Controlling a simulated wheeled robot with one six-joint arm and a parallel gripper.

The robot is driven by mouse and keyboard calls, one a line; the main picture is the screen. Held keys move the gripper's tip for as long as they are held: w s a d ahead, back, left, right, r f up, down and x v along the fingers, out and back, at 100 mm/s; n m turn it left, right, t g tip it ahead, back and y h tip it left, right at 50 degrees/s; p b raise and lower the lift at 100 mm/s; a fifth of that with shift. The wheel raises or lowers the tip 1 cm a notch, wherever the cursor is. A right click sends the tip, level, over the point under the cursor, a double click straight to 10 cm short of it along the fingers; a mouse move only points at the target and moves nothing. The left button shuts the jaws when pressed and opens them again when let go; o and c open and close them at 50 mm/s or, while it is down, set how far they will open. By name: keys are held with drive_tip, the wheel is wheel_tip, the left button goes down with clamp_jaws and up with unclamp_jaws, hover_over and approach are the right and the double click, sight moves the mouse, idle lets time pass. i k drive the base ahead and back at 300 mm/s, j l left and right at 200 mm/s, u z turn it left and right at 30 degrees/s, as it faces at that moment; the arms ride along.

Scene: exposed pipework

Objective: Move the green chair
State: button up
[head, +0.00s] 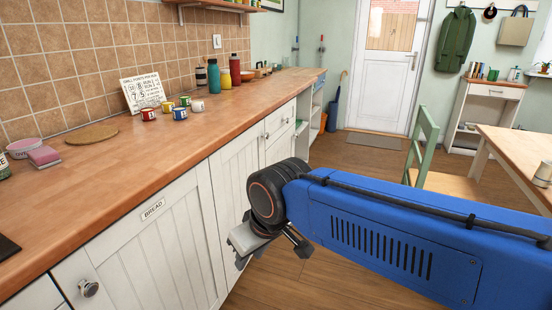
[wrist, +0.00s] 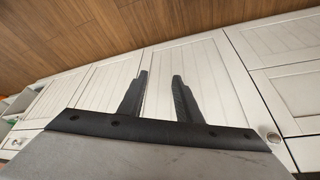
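The green chair (head: 426,144) shows in the head view right of centre, beyond my blue arm, beside the wooden table. Its green back frame stands upright and its seat is pale wood. My arm hides its lower part. My gripper (head: 277,251) is low in front of the white cupboard doors, well apart from the chair. In the wrist view my gripper's two dark fingers (wrist: 160,85) are spread with nothing between them, against the white doors. The chair is not in the wrist view.
A wooden counter (head: 120,165) with mugs and bottles runs along the left above white cupboards (head: 165,245). The table (head: 520,147) stands at right. A white door (head: 385,85) and grey mat (head: 373,140) are at the back. Wooden floor before the mat looks clear.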

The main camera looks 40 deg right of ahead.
sight(467, 189)
drive_tip(key=i+z, duration=0.15)
drive_tip(key=z, duration=0.3)
drive_tip(key=i+j+z, duration=0.1)
drive_tip(key=z, duration=0.4)
drive_tip(key=i+j+z, duration=0.15)
drive_tip(key=z, duration=0.3)
drive_tip(key=i+z, duration=0.1)
drive_tip(key=z, duration=1.15)
drive_tip(key=i+j+u, duration=0.35)
drive_tip(key=i, duration=0.15)
drive_tip(key=i+j+u, duration=0.15)
drive_tip(key=i+u, duration=0.15)
drive_tip(key=i, duration=0.2)
drive_tip(key=i+u, duration=0.35)
drive_tip(key=i, duration=0.2)
